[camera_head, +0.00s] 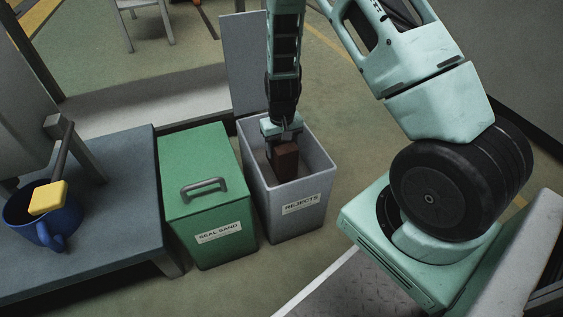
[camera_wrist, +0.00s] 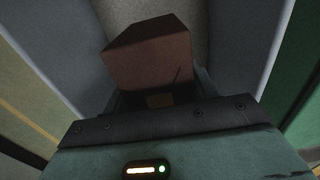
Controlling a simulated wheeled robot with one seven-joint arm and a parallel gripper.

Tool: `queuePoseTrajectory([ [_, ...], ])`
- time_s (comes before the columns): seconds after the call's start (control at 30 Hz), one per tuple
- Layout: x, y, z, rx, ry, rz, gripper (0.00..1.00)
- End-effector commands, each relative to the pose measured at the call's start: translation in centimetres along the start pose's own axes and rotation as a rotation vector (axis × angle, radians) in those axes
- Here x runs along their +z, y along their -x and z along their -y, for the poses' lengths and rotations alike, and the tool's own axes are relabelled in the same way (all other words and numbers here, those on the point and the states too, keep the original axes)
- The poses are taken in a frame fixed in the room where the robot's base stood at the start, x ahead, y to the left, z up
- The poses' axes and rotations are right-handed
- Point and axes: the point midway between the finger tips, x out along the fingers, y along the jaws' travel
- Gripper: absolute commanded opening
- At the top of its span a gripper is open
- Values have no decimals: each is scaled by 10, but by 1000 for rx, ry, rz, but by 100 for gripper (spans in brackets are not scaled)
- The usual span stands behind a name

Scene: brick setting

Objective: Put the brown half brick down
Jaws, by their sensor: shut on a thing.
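The brown half brick (camera_head: 285,158) is held by my gripper (camera_head: 282,138) over the open grey bin labelled REJECTS (camera_head: 301,204). In the head view the brick hangs at the bin's mouth, within its rim. In the wrist view the brick (camera_wrist: 148,56) juts out beyond my gripper (camera_wrist: 158,98), with the grey bin walls on either side. My fingertips are mostly hidden in both views. I cannot tell how far the brick is from the bin floor.
A green bin labelled SEAL SAND (camera_head: 206,214), lid closed with a grey handle, stands just left of the reject bin.

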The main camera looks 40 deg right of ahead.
Motion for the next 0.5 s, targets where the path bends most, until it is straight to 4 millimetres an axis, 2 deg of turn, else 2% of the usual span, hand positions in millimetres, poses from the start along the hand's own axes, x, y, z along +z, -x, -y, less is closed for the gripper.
queuePoseTrajectory([
  [0.3, -1, -38, 0, 0, -1, -2, 15],
  [0.5, -1, -37, 0, 0, 0, -2, 15],
])
